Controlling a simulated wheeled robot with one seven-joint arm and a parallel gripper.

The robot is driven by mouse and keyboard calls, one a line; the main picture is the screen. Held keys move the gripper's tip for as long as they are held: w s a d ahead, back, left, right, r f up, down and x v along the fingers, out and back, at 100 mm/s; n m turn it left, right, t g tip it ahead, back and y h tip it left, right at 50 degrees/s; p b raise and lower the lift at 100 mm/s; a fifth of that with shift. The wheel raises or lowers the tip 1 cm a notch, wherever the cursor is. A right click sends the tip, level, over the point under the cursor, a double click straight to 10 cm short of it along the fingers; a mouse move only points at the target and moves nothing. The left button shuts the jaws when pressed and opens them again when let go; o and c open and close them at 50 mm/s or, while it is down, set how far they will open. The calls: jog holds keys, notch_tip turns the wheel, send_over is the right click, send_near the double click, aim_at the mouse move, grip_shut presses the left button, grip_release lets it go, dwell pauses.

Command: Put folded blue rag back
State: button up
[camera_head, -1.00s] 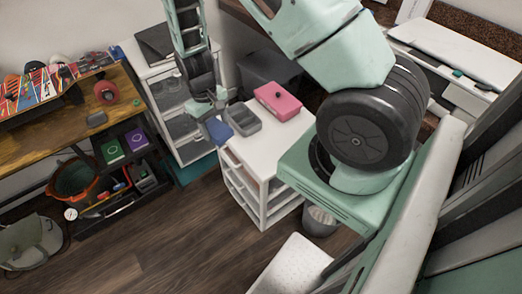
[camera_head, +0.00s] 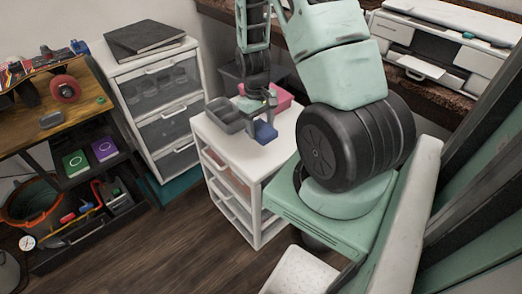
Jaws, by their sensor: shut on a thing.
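The folded blue rag (camera_head: 265,132) is a small blue block at the front right of the white drawer unit's top (camera_head: 235,148). My gripper (camera_head: 264,117) points down and is shut on the rag from above. The rag is at or just above the white top; I cannot tell whether it touches. A grey open tray (camera_head: 231,115) stands just left of the rag. A pink box (camera_head: 281,98) is behind my gripper and partly hidden by it.
A taller white drawer unit (camera_head: 172,110) with dark books (camera_head: 144,38) stands to the left. A wooden workbench (camera_head: 88,92) is at far left. My arm fills the right side. The wooden floor (camera_head: 180,225) in front is clear.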

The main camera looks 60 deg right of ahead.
aim_at(262, 152)
notch_tip(262, 152, down, 7)
jog(key=shift+f, duration=0.2)
jog(key=shift+f+b, duration=0.1)
jog(key=shift+b, duration=0.2)
jog(key=o, duration=0.9)
jog(key=shift+o, duration=0.2)
